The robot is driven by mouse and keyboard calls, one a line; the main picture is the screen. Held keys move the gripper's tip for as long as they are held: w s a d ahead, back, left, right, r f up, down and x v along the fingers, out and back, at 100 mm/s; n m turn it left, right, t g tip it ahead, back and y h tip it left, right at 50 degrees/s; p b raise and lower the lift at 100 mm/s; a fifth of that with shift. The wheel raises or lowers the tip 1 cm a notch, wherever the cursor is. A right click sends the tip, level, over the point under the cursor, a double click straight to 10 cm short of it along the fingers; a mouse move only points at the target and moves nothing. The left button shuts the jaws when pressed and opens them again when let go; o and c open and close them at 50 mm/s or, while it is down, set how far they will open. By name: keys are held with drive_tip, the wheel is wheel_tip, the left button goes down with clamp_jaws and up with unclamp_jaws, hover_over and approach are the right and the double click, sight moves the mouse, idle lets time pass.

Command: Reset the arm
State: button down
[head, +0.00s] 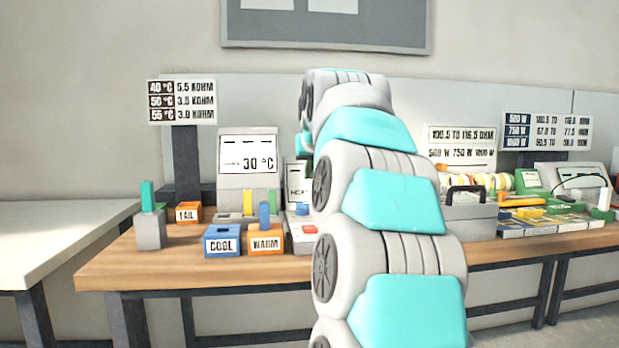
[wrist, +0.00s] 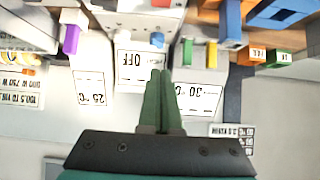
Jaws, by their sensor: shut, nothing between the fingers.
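My arm (head: 395,200) rises through the middle of the head view and hides part of the table behind it. My gripper itself does not show there. In the wrist view my gripper (wrist: 160,75) shows with its two dark green fingers together and nothing between them. That view is upside down. The fingers point toward the instruments, between a display reading OFF (wrist: 130,66) and a display reading 30 °C (wrist: 198,92). I cannot tell whether the fingertips touch anything; they appear apart from the instruments.
The wooden table (head: 130,272) holds a blue COOL box (head: 222,241), an orange WARM box (head: 266,242), a FAIL box (head: 188,213) and a grey block with a green lever (head: 148,196). A grey toolbox (head: 468,218) stands right of my arm. A bare white table (head: 60,235) is at left.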

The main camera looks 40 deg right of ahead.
idle(0.4)
drive_tip(key=s+a+f+n+g+y, duration=0.2)
drive_tip(key=s+a+f, duration=0.1)
drive_tip(key=a+f, duration=0.75)
drive_tip(key=s+a+f+n+g+y, duration=0.2)
drive_tip(key=s+a+f, duration=0.2)
drive_tip(key=a+f, duration=0.7)
drive_tip(key=s+a+f+g, duration=0.2)
drive_tip(key=s+a+f, duration=0.2)
drive_tip(key=s, duration=0.5)
drive_tip(key=s+a+f+n+g+y, duration=0.1)
drive_tip(key=s+a+f+g, duration=0.1)
drive_tip(key=s+a+f, duration=0.3)
drive_tip(key=s+a+f+n+g, duration=0.1)
drive_tip(key=s+a+f, duration=0.3)
drive_tip(key=s+f, duration=0.6)
drive_tip(key=s+g, duration=0.1)
drive_tip(key=s, duration=0.2)
drive_tip(key=shift+s+a+f+g, duration=0.2)
drive_tip(key=shift+s+a+g, duration=0.05)
drive_tip(key=shift+s+g, duration=0.15)
